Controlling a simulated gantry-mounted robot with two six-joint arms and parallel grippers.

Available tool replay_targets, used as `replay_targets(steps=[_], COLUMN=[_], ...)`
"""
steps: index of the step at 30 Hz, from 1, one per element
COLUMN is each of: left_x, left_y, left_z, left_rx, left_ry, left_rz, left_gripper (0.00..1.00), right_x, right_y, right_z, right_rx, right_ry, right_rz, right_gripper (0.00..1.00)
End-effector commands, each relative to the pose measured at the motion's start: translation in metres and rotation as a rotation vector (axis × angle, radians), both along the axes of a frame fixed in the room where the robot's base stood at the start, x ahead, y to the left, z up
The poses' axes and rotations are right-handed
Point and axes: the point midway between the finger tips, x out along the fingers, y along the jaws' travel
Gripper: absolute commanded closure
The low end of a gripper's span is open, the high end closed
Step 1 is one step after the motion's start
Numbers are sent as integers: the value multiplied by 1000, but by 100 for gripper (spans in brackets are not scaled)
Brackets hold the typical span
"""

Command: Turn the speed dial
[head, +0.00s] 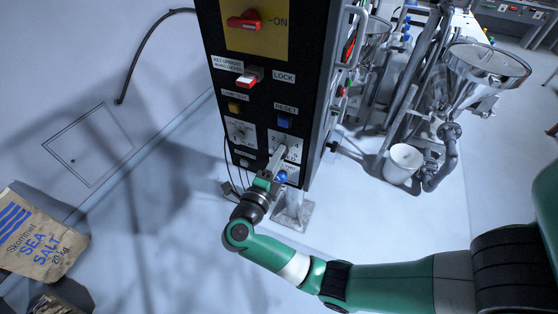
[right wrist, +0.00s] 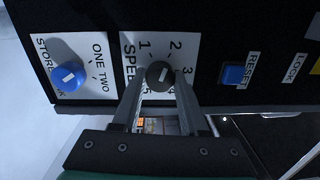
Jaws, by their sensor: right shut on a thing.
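The speed dial (right wrist: 157,73) is a dark round knob with a short white mark, on a white plate (right wrist: 131,50) with printed numbers. In the right wrist view my right gripper (right wrist: 158,92) has one finger on each side of the dial and is shut on it. In the head view the same gripper (head: 276,162) reaches up to the lower front of the black control cabinet and hides most of the dial. The exact number the mark points at is hard to tell. My left gripper is not in view.
A blue knob (right wrist: 68,76) with a ONE/TWO plate and a blue RESET button (right wrist: 232,75) flank the dial. Above on the cabinet are a red-and-white LOCK key switch (head: 249,77) and a red ON switch (head: 244,20). A salt sack (head: 38,236) lies left; a white bucket (head: 403,163) stands right.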

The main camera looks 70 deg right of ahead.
Motion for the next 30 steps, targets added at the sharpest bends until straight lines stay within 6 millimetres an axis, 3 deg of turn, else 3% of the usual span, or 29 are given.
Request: replay_targets(steps=[10, 27, 28, 30], left_x=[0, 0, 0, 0], left_y=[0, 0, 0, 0], left_z=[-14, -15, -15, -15], left_rx=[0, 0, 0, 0], left_ry=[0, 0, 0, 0], left_rz=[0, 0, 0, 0], left_gripper=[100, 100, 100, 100], right_x=[0, 0, 0, 0], right_y=[0, 0, 0, 0], right_z=[-1, 0, 0, 0], right_rx=[-4, -5, -5, -4], right_ry=[-161, -192, -192, -192], right_rz=[0, 0, 0, 0], right_gripper=[100, 100, 52, 39])
